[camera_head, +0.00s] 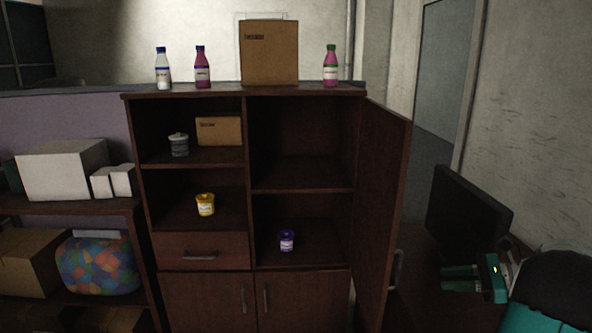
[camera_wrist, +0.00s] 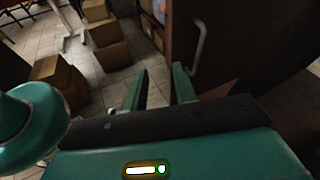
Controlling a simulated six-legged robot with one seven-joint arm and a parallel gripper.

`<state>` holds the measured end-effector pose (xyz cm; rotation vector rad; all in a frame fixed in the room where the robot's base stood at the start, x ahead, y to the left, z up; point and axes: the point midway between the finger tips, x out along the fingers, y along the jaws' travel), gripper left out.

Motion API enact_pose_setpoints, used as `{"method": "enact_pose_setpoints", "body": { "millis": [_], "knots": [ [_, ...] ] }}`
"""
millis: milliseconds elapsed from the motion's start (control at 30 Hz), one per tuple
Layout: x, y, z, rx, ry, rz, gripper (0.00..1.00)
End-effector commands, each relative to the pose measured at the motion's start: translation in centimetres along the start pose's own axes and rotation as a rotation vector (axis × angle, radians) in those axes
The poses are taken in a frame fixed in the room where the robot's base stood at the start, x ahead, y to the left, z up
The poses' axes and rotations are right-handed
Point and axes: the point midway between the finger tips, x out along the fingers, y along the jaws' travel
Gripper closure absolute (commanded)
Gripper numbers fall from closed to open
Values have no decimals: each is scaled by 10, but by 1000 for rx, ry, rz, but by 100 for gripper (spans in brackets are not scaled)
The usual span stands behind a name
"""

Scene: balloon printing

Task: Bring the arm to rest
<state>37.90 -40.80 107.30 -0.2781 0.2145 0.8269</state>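My gripper (camera_head: 459,279) is at the lower right in the head view, teal, pointing left, beside the open cabinet door (camera_head: 386,200). In the wrist view its two teal fingers (camera_wrist: 158,88) stand apart with nothing between them. Part of my arm shows at the lower right of the head view. The door's handle (camera_wrist: 199,45) is just beyond the fingers in the wrist view, and they appear apart from it.
A dark monitor (camera_head: 468,215) stands behind my gripper. The brown cabinet (camera_head: 300,188) holds a yellow jar (camera_head: 205,204), a purple jar (camera_head: 286,240) and a grey pot (camera_head: 179,145). Bottles and a box (camera_head: 269,55) stand on top. Cardboard boxes (camera_wrist: 62,80) sit on the tiled floor.

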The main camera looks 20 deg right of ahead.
Motion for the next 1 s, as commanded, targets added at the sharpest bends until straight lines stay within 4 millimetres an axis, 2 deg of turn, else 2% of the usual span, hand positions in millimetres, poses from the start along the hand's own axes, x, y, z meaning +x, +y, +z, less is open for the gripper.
{"method": "enact_pose_setpoints", "body": {
  "millis": [33, 200, 400, 500, 700, 1000],
  "knots": [
    [22, 6, 18, -46, 41, 46, 72],
    [92, 43, 64, -246, 202, 218, 72],
    [153, 105, 106, -540, 370, 420, 72],
    [175, 139, 122, -707, 442, 517, 72],
    [201, 205, 143, -1076, 561, 694, 72],
    [213, 287, 157, -1704, 676, 901, 72]
  ]
}}
